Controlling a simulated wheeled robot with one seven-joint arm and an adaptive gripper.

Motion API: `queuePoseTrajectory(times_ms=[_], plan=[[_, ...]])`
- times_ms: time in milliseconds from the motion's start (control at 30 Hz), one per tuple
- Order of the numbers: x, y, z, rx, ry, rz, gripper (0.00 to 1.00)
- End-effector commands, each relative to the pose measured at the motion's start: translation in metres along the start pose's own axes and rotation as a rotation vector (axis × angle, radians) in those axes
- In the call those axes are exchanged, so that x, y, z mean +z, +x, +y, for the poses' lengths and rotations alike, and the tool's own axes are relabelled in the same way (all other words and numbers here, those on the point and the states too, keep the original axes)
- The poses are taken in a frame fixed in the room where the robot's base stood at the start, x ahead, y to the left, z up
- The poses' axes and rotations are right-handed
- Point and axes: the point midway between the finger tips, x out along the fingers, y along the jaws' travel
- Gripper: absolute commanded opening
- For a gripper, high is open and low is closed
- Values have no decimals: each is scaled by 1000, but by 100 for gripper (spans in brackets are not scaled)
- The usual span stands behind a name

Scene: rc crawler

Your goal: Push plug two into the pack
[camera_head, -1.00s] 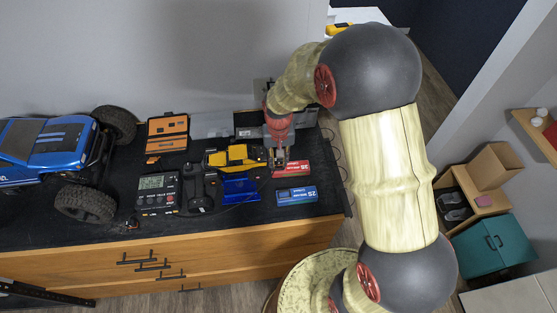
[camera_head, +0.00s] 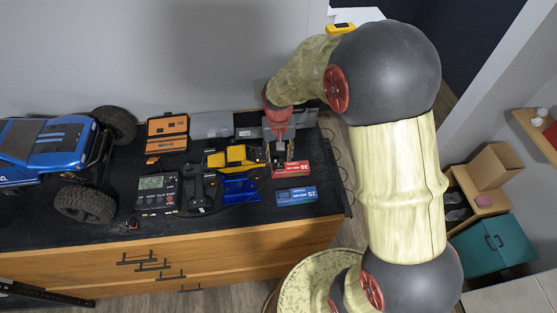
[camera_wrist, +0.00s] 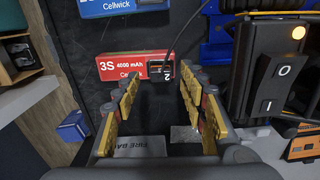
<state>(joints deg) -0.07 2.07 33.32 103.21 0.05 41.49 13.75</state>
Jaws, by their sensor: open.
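The red 3S pack (camera_head: 292,169) lies on the black mat, and its label shows in the wrist view (camera_wrist: 120,67). Plug two (camera_wrist: 161,69), a small dark plug marked 2 on a black cable, is at the right end of the pack's front face. I cannot tell how deep it sits. My gripper (camera_wrist: 160,88) is open, with its yellow-padded fingers apart on the near side of the pack and nothing between them. In the head view my gripper (camera_head: 278,162) is at the pack's left end, and the plug is too small to make out.
A blue 2S pack (camera_head: 296,196) lies beside the red one.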

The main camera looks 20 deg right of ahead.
Motion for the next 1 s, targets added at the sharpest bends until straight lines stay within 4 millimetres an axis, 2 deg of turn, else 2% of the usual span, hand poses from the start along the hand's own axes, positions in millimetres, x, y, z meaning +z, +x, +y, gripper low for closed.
queuePoseTrajectory(times_ms=[33,200,400,600,1000], plan=[[-2,-13,0,-2,0,6,43],[-2,-48,0,-2,0,7,43],[-2,-76,0,-2,0,5,43],[-1,-86,0,-1,0,4,43],[-1,-87,0,-1,0,3,43]])
